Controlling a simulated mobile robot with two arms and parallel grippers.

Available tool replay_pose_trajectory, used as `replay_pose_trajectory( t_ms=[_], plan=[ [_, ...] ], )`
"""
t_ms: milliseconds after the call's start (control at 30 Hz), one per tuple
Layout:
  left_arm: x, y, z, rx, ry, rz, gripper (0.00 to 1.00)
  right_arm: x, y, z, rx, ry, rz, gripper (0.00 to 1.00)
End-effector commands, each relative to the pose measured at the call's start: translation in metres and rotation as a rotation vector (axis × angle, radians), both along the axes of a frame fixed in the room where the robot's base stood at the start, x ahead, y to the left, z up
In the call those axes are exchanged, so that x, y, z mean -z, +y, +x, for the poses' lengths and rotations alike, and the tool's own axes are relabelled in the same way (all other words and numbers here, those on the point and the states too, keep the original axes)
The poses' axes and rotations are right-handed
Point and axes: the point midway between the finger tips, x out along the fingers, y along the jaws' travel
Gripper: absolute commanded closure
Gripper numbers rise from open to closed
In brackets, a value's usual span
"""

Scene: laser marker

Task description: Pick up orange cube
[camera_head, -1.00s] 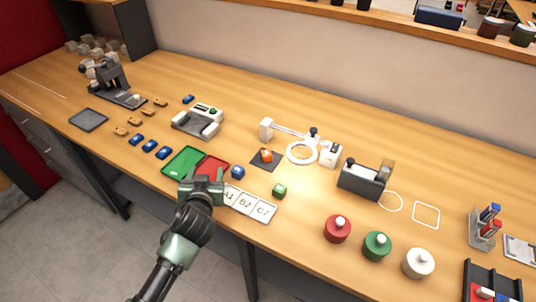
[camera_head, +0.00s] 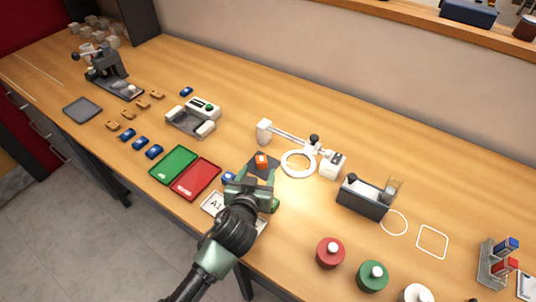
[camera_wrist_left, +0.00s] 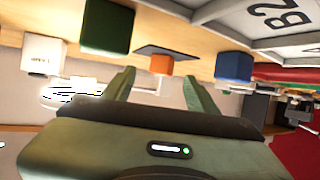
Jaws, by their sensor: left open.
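The orange cube (camera_head: 261,160) sits on a dark square mat (camera_head: 268,170) near the middle of the table, left of the white ring of the magnifier. My left gripper (camera_head: 251,174) is just in front of the mat, its fingers pointing toward the cube. The left wrist view shows the orange cube (camera_wrist_left: 161,65) ahead between the two open fingers (camera_wrist_left: 160,82), apart from them. The gripper is open and empty. My right gripper is not in view.
The label card (camera_head: 214,205) lies under my arm. The magnifier ring (camera_head: 298,164) stands close right of the mat. Green (camera_head: 173,165) and red trays (camera_head: 196,179) lie left.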

Motion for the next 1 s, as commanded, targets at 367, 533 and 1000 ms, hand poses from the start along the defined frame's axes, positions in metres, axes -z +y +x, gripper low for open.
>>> replay_pose_trajectory(
  t_ms=[367, 533, 1000],
  plan=[
    [0.007, -0.007, 0.034, 0.0, -0.001, 0.002, 0.42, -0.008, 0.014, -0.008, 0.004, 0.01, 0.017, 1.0],
    [0.014, -0.011, 0.057, 0.0, -0.001, 0.002, 0.42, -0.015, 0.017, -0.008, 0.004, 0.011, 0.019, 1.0],
    [0.022, -0.015, 0.071, 0.001, 0.0, 0.001, 0.5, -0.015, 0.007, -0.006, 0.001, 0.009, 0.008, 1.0]
  ],
)
